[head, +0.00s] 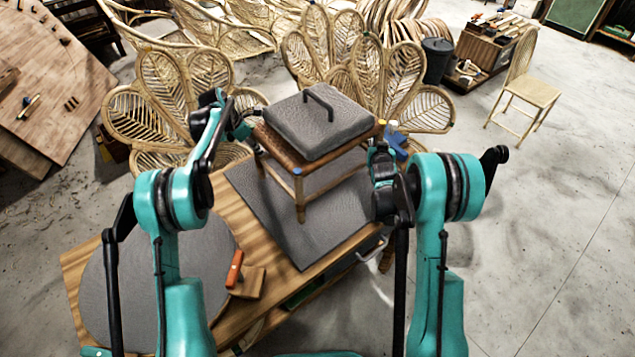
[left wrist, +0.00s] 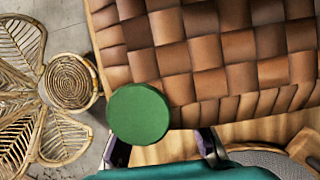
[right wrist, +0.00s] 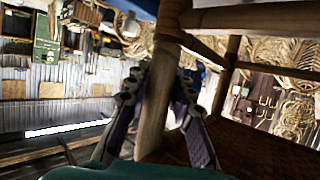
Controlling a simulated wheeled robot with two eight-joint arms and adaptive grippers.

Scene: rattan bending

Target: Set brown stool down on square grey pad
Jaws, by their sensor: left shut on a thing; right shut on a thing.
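The brown stool (head: 285,150) has a woven seat and pale legs, and is upright over the square grey pad (head: 325,235). A grey cushion-like block (head: 325,120) with a black handle lies on its seat. I cannot tell whether the feet touch the pad. My left gripper (head: 246,127) is shut at the seat's left corner. The left wrist view shows the woven seat (left wrist: 215,60) and a green round cap (left wrist: 138,114) hiding the grasp. My right gripper (head: 380,155) is shut on the stool at its right side, with a leg (right wrist: 155,105) between its fingers (right wrist: 160,110).
The wooden table (head: 235,205) also bears a round grey mat (head: 150,280) and an orange-handled tool (head: 235,268) beside a wooden block. Rattan chairs (head: 385,85) stand close behind. A pale chair (head: 525,90) is at the right, with open floor around it.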

